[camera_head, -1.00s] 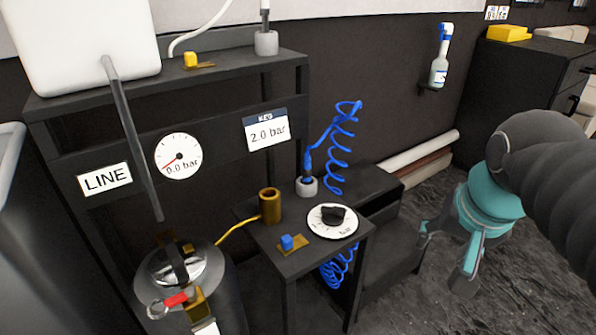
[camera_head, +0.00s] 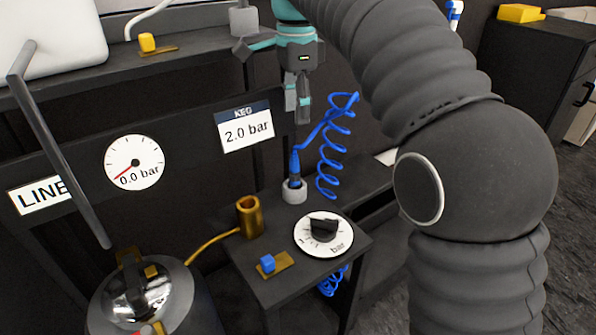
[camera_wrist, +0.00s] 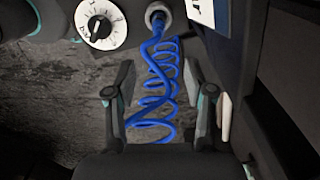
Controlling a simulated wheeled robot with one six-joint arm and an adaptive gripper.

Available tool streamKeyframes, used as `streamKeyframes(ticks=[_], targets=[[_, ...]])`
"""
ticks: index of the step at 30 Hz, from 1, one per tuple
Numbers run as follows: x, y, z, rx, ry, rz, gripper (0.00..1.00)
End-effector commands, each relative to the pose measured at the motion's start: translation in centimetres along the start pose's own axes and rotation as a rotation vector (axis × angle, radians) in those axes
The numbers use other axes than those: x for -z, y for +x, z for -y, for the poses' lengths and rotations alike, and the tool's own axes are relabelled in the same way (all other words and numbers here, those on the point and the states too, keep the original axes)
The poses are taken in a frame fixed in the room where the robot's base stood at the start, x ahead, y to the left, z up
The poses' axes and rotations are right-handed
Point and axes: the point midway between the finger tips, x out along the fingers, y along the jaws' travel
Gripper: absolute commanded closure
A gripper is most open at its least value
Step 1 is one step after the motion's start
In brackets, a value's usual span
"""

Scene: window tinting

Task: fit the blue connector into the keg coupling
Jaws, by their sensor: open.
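The blue connector (camera_head: 295,163) stands upright in a grey round holder (camera_head: 294,191) on the low shelf. A coiled blue hose (camera_head: 333,145) runs from its top. My gripper (camera_head: 297,108) is open and empty above the connector, fingers pointing down, apart from it. In the wrist view, the coiled hose (camera_wrist: 160,75) shows between the fingers, and the holder (camera_wrist: 157,16) is beyond them at the top. A brass cup (camera_head: 250,217) with a gold pipe towards the keg (camera_head: 150,295) stands left of the holder; it appears to be the keg coupling.
A black dial knob (camera_head: 323,229) and a small blue tap (camera_head: 267,263) sit on the shelf in front. The panel with the 2.0 bar sign (camera_head: 246,130) and gauge (camera_head: 134,162) rises behind. A grey tube (camera_head: 60,150) slants down towards the keg.

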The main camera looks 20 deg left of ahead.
Motion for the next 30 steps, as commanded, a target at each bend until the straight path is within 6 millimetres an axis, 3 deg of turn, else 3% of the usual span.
streamKeyframes(ticks=[13, 23, 30], targets=[[-0.6, 7.0, 0.1, -0.005, 0.003, 0.000, 0.47], [-0.4, 9.3, 0.0, -0.005, 0.006, 0.000, 0.47], [-0.5, 12.6, -0.3, -0.005, 0.006, 0.000, 0.47]])
